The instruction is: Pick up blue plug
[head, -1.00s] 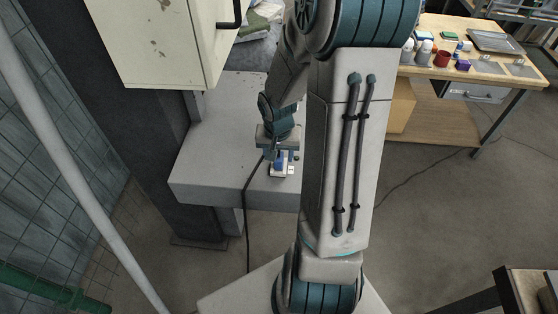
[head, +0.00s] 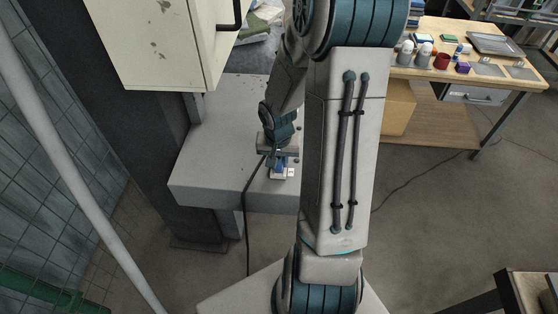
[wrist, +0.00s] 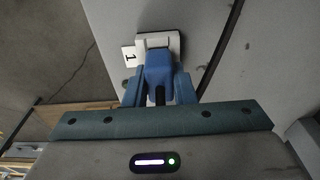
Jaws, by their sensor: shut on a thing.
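The blue plug (wrist: 158,62) shows in the wrist view between the two fingers of my gripper (wrist: 158,86), which is shut on it. The plug's far end is at a white socket plate (wrist: 174,44) with a tag marked "1" (wrist: 129,56). I cannot tell whether the plug is still seated in the plate. In the head view my gripper (head: 280,162) is low over the front of the grey bench (head: 225,180), at the small white plate (head: 288,173). The plug is mostly hidden there by my gripper.
A black cable (head: 246,215) hangs over the bench's front edge. A cream cabinet (head: 160,45) hangs above the bench's left part. A wooden table (head: 440,70) with cups, bottles and a tray stands at the right. The bench's left part is clear.

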